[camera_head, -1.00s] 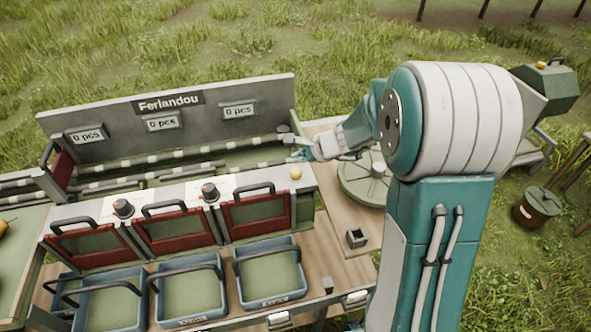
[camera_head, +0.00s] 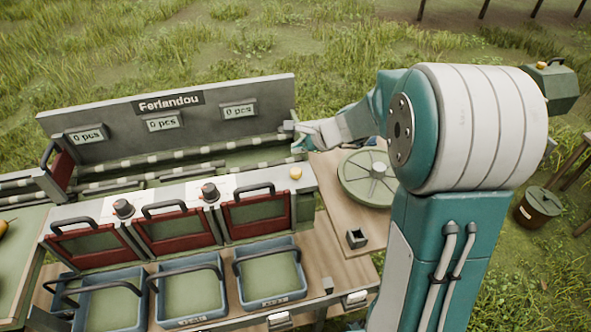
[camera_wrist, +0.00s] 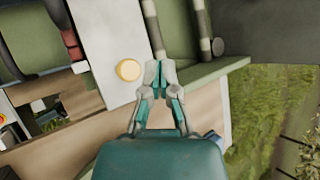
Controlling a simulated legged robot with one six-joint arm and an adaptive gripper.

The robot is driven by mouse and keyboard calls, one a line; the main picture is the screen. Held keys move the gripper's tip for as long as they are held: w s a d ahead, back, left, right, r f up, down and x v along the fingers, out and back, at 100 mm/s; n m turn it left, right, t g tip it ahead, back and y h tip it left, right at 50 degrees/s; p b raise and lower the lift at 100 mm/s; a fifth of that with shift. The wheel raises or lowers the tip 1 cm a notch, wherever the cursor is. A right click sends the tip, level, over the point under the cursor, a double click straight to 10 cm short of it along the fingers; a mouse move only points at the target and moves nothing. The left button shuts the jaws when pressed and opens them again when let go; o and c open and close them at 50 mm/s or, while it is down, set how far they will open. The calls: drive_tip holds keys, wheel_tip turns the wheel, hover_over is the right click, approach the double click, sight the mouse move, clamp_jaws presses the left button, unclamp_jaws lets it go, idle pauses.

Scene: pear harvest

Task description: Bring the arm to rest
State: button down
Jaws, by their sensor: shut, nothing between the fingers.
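My gripper (camera_head: 302,136) is at the right end of the grey sorting machine labelled Ferlandou (camera_head: 170,106), above the machine's edge beside its rollers. In the wrist view my gripper (camera_wrist: 157,86) has its fingertips together with nothing between them. It points toward the machine's end, and a round yellow button (camera_wrist: 128,70) shows just left of the fingers. The same yellow button shows in the head view (camera_head: 295,173), below the gripper. My teal and white arm fills the right side of the head view, with its forearm reaching left.
Three blue crates, one of them here (camera_head: 270,300), stand in front of red-framed hatches (camera_head: 257,233). A round green disc (camera_head: 385,190) and a small dark box (camera_head: 356,238) are on the wooden table to the right. A brown bucket (camera_head: 537,208) stands on the grass.

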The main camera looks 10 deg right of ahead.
drive_tip(key=s+a+r+n+g+h, duration=0.1)
drive_tip(key=s+a+r+n, duration=0.1)
drive_tip(key=s+r+n, duration=0.4)
drive_tip(key=s+a+r+n+g+h, duration=0.1)
drive_tip(key=s+a+r+n, duration=0.15)
drive_tip(key=s, duration=0.55)
drive_tip(key=s+d+r+n+h, duration=0.1)
drive_tip(key=s+d+n+h, duration=0.1)
drive_tip(key=s+n, duration=0.3)
drive_tip(key=s+d+r+n+h, duration=0.1)
drive_tip(key=s+n, duration=0.4)
drive_tip(key=s, duration=0.5)
drive_tip(key=shift+d+r+t+h, duration=0.25)
drive_tip(key=shift+d+t+h, duration=0.15)
drive_tip(key=shift+d+h, duration=0.15)
